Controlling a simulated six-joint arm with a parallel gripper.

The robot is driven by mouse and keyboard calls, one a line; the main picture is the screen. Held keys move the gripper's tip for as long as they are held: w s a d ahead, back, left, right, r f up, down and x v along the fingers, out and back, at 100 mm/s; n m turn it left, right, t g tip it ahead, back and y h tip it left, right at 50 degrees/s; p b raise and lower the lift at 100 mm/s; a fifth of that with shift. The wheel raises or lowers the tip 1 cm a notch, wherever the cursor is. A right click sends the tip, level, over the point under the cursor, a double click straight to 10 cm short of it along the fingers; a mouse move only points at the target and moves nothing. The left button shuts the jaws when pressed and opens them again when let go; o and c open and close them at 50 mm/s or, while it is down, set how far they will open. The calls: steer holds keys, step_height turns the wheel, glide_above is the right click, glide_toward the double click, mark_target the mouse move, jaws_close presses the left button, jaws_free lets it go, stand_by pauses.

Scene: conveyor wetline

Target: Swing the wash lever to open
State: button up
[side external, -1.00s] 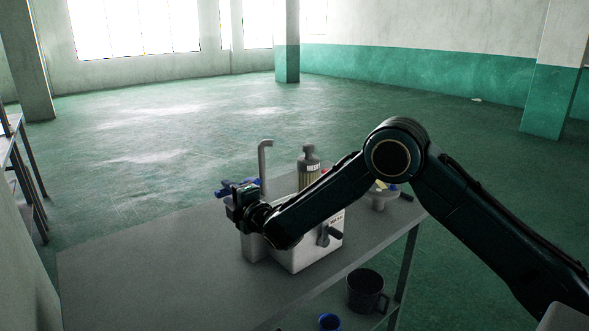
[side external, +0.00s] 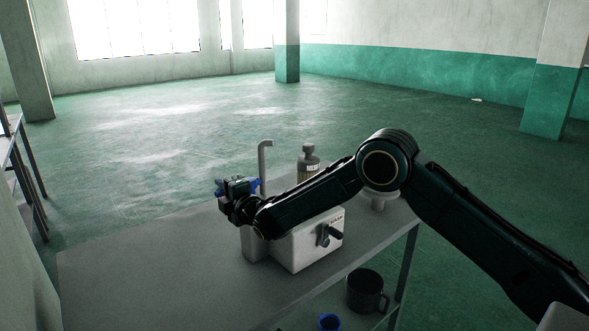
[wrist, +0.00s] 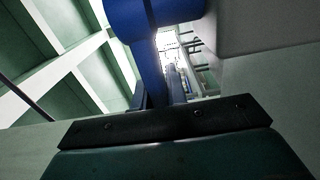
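A pale box-shaped unit (side external: 306,247) stands on the grey table, with a dark knob-like handle (side external: 328,236) on its front. A blue lever (side external: 221,188) shows at the unit's far left end, partly hidden by my gripper (side external: 237,187). The lever fills the upper middle of the wrist view (wrist: 148,40), where its lower part runs between my dark fingers. My gripper (wrist: 160,95) is right at the lever. Whether the fingers press on it cannot be told. I cannot read the lever's position against any mark.
A grey upright spout (side external: 263,165) and a capped bottle (side external: 309,165) stand behind the unit. A pale funnel-like part (side external: 379,200) is to the right. A dark mug (side external: 365,291) and a blue cup (side external: 329,322) sit on the lower shelf. The table's left part (side external: 150,260) is clear.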

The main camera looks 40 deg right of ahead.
jaws_close()
steer(key=shift+s+n+y, duration=0.35)
steer(key=shift+n+y, duration=0.15)
steer(key=shift+y, duration=0.3)
steer(key=shift+s+n+g+y, duration=0.25)
steer(key=shift+s+n+y, duration=0.2)
steer(key=shift+n+y, duration=0.45)
steer(key=shift+s+n+g+y, duration=0.25)
steer(key=shift+s+n+y, duration=0.2)
steer(key=shift+y, duration=0.75)
steer(key=shift+s+d+n+g+y, duration=0.4)
steer(key=shift+s+n+g+y, duration=0.45)
steer(key=shift+n+g+y, duration=0.9)
steer(key=shift+s+d+n+g+y, duration=0.45)
steer(key=shift+s+n+g+y, duration=0.4)
steer(key=shift+n+g+y, duration=0.85)
steer(key=shift+s+d+n+g+y, duration=0.4)
steer(key=shift+s+n+g+y, duration=0.45)
steer(key=shift+n+g+y, duration=0.9)
steer(key=shift+m, duration=0.25)
